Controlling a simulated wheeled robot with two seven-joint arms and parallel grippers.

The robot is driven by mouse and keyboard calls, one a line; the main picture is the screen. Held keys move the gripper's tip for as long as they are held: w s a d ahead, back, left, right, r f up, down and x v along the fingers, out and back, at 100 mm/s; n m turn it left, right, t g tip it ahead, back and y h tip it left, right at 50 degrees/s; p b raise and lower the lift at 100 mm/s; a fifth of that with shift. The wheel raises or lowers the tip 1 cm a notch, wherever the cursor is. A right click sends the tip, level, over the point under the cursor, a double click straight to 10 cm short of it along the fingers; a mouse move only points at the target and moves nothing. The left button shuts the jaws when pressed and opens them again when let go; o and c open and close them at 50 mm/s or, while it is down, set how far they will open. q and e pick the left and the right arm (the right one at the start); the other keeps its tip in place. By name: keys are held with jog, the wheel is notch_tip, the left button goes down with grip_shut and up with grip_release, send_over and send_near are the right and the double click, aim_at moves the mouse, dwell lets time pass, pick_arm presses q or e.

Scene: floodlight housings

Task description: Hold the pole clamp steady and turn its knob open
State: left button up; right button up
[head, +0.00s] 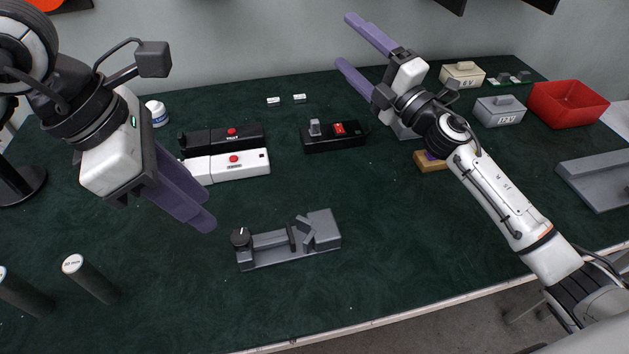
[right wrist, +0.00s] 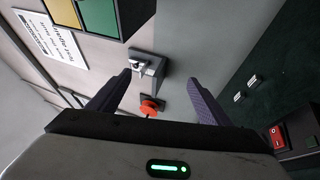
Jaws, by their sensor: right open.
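The grey pole clamp (head: 270,256) lies on the dark green tabletop at front centre, with a slanted jaw block at its right end. Its black knob (head: 240,237) with a pale mark stands at the left end. My left gripper (head: 208,206) hangs above and left of the clamp, apart from it; its purple fingers overlap in the head view, so their gap cannot be judged. My right gripper (head: 346,40) is open and empty, raised at the back of the table, far from the clamp. Its spread fingers show in the right wrist view (right wrist: 158,88).
Black (head: 221,137) and white (head: 240,163) boxes with red buttons lie behind the clamp, near a black red-switch box (head: 334,136). Dark cylinders (head: 92,280) stand front left. A red bin (head: 568,104) and labelled grey box (head: 500,111) are back right.

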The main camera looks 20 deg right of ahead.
jog(key=s+a+r+n+g+y, duration=0.45)
jog(key=a+r+y, duration=0.2)
jog(key=a, duration=0.35)
jog(key=s+a+r+n+g+y, duration=0.4)
jog(key=s+a+r+y, duration=0.25)
jog(key=a, duration=0.25)
jog(key=s+a+r+n+g+h, duration=0.1)
jog(key=s+a+r+n+g, duration=0.3)
jog(key=s+g, duration=0.6)
jog(key=s+a+r+n+g+h, duration=0.1)
jog(key=s+a+r+n+g, duration=0.3)
jog(key=s+g, duration=0.5)
jog(key=n+t+h, duration=0.8)
jog(key=n+h, duration=0.6)
jog(key=h, duration=0.5)
send_near(314, 226)
jog(key=shift+s, duration=0.15)
jog(key=shift+d+f, duration=0.15)
jog(key=shift+f, duration=0.2)
notch_tip(314, 226, down, 9)
jog(key=shift+f, duration=0.25)
jog(key=shift+c, duration=0.2)
